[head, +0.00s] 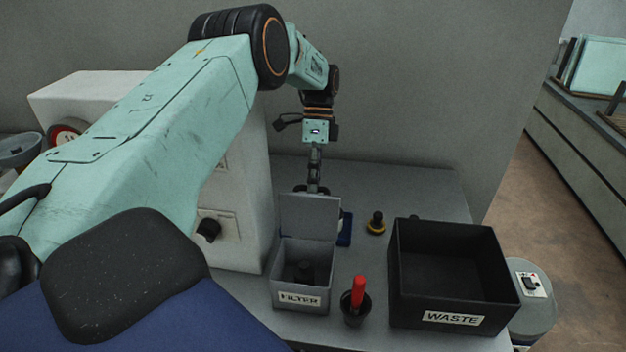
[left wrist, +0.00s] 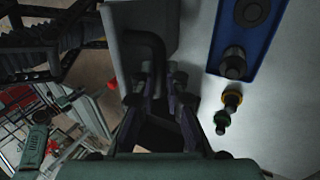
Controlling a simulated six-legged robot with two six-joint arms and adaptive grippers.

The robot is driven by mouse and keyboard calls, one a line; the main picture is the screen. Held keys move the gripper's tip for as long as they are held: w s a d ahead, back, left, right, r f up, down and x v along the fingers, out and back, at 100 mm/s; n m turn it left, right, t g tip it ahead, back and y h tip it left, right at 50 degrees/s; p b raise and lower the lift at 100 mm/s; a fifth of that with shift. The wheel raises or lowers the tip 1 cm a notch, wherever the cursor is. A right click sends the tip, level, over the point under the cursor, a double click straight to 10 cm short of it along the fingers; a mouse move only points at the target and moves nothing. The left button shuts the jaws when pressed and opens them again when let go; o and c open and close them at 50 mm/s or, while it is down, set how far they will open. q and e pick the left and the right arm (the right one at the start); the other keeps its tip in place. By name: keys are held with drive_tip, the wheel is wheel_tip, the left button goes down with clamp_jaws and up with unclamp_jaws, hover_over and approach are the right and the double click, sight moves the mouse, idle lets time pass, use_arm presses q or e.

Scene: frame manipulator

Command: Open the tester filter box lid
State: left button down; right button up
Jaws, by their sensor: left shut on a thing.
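The grey filter box (head: 302,308), marked FILTER, stands on the grey table. Its lid (head: 309,217) is raised and stands about upright at the back edge, so the box is open and a dark round thing shows inside. My left gripper (head: 315,187) reaches down from above, just behind the lid's top edge, which partly hides the fingers. In the left wrist view, the fingers (left wrist: 160,85) are shut on the dark bent lid handle (left wrist: 152,42) by the pale lid panel (left wrist: 117,45). My right gripper is not in view.
A black WASTE box (head: 453,319) stands open to the right. A small black cup (head: 356,312) with a red-handled thing stands between the boxes. A yellow-and-black knob-like part (head: 376,223) and a blue tray (head: 345,230) are behind. A white machine (head: 236,190) stands close on the left.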

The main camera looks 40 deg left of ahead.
use_arm(q)
drive_tip(key=shift+f, duration=0.3)
drive_tip(key=shift+s, duration=0.1)
drive_tip(key=c, duration=1.7)
unclamp_jaws()
drive_tip(key=o, duration=0.3)
drive_tip(key=shift+r, duration=0.1)
drive_tip(key=shift+o, duration=0.2)
drive_tip(key=shift+a, duration=0.1)
drive_tip(key=shift+r, duration=0.15)
drive_tip(key=v, duration=0.7)
